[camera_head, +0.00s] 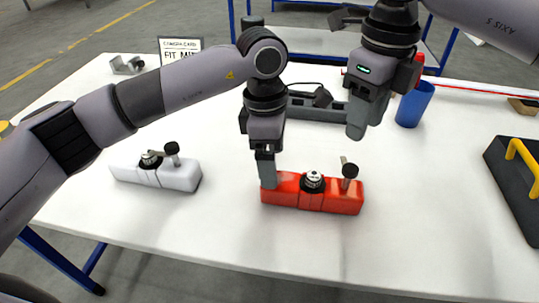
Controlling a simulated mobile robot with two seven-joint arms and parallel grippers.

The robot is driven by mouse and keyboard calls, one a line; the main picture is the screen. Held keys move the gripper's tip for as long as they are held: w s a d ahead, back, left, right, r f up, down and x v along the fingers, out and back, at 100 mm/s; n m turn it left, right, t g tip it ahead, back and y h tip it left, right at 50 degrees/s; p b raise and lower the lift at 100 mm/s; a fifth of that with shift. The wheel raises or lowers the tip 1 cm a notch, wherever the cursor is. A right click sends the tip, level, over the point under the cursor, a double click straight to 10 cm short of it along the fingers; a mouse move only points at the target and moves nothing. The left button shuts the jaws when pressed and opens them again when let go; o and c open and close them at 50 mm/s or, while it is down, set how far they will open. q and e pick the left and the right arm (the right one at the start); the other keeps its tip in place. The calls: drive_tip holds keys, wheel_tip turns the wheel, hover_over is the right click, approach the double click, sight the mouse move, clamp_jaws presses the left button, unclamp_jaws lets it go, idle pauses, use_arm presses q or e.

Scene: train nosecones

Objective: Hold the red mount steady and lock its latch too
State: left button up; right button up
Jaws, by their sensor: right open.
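The red mount (285,190) lies on the white table, front centre. It carries a round black-and-silver fitting (313,181) in its middle. A latch lever with a black knob (349,171) stands up near its right end. My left gripper (267,178) points down at the mount's left end, its fingertips touching or overlapping it; whether they are closed on it is not clear. My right gripper (367,118) is open and empty, above and behind the mount's right half, apart from the latch.
A similar white mount (183,177) with a black knob lies to the left. A blue cup (415,105) with a red item, a dark grey block (318,110) and a sign card (180,50) are behind. A black tray with a yellow handle (522,165) is at right. The front table is clear.

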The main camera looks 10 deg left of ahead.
use_arm(q)
drive_tip(key=shift+s+a+f+y, duration=0.1)
drive_tip(key=shift+a+f+y, duration=0.15)
drive_tip(key=shift+y, duration=0.25)
drive_tip(key=shift+f, duration=3.4)
